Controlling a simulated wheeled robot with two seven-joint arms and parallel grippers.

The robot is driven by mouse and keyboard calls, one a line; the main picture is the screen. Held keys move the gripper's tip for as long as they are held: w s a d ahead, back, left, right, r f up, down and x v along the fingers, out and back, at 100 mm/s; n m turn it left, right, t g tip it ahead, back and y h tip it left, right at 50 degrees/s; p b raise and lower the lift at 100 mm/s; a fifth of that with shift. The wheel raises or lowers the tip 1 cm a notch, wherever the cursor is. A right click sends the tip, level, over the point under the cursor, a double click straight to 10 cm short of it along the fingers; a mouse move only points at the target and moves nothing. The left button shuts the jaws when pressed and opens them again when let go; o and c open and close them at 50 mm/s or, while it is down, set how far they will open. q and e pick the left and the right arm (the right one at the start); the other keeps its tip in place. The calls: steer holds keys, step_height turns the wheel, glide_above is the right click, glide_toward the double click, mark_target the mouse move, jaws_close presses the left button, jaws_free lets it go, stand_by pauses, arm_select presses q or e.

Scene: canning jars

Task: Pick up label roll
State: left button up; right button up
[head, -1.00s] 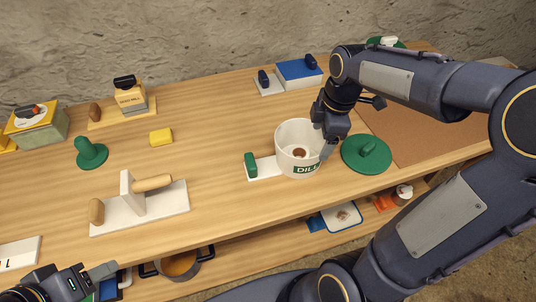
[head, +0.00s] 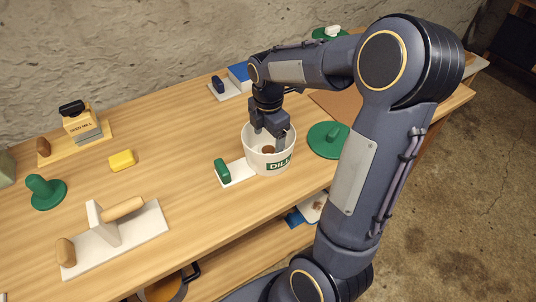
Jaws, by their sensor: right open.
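A white pot (head: 257,161) with green DILL lettering stands open on the wooden table. A small brown round thing (head: 268,150) shows inside it, partly hidden by my gripper; it may be the core of the label roll, but I cannot tell for sure. My right gripper (head: 269,138) points down into the pot's mouth with its fingers apart, one near the left side and one near the right. Nothing is visibly held. My left gripper is out of view.
A white board with a green handle (head: 222,170) lies left of the pot, and a green lid (head: 325,139) lies right of it. A white stand with wooden handles (head: 110,245), a green knob (head: 46,192) and a yellow block (head: 122,160) are further left.

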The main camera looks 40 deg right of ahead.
mark_target(269, 150)
step_height(269, 150, down, 6)
steer(key=shift+d+f, duration=0.1)
steer(key=c, duration=1.1)
steer(key=shift+o, duration=0.2)
step_height(269, 150, up, 10)
